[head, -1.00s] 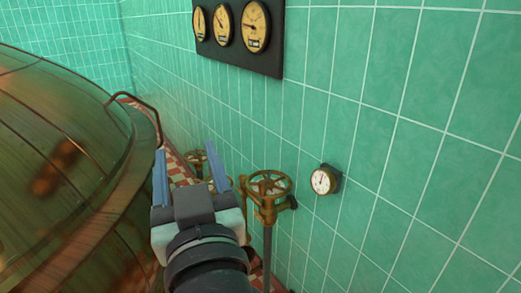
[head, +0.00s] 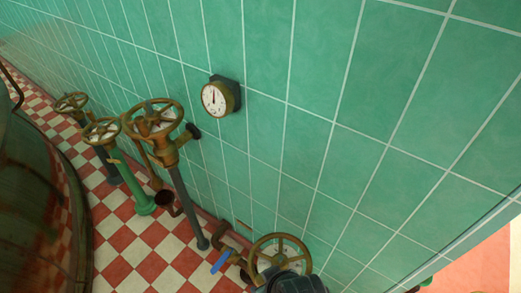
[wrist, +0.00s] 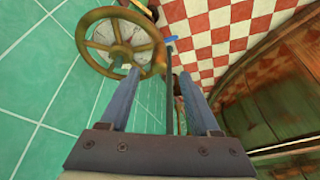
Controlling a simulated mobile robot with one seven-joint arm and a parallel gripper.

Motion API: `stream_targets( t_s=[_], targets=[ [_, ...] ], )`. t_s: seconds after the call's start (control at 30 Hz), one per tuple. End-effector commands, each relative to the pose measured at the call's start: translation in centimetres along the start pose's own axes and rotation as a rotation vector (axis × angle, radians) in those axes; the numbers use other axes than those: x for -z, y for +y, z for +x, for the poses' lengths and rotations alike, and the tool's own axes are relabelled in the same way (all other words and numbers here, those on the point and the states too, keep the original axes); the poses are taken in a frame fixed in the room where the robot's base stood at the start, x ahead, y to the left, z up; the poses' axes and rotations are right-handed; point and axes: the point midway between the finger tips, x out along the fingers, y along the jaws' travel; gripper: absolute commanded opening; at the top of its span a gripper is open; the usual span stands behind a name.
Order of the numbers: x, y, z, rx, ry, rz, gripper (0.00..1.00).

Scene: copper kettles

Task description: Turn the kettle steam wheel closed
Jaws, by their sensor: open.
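A brass spoked handwheel (head: 254,262) shows at the bottom of the head view, near the wall, partly covered by the dark end of my arm. A brass spoked wheel (wrist: 92,42) fills the upper left of the wrist view and appears to be the same one. My gripper (wrist: 159,74) is open, with two blue fingers pointing toward the scene and nothing between them but a dark pipe beyond. The left fingertip overlaps the lower right of the wheel's rim; I cannot tell whether they touch. The kettle (head: 38,205) stands at the left; it also shows in the wrist view (wrist: 275,95).
Several other valves stand on pipes along the wall, the nearest with a brass wheel (head: 170,104). A white-faced gauge (head: 214,98) is on the green tiled wall. A blue lever (head: 221,262) sits left of the low wheel. Red-and-white floor (head: 130,250) lies between kettle and pipes.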

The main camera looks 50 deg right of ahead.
Motion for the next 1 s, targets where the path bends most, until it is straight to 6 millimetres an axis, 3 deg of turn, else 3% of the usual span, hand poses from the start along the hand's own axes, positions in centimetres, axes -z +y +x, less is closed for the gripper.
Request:
stream_targets(
  t_s=[0.03, 0.2, 0.4, 0.83, 1.0],
  targets=[
    [-0.1, 0.0, 1.5, 0.001, -0.001, 0.0, 0.63],
    [-0.1, 0.0, 4.9, 0.001, 0.0, 0.001, 0.63],
    [0.0, 0.0, 7.5, 0.0, 0.001, 0.0, 0.63],
    [0.1, 0.0, 8.3, -0.001, 0.003, 0.0, 0.63],
    [0.1, 0.0, 8.3, -0.001, 0.003, 0.0, 0.33]
  ],
)
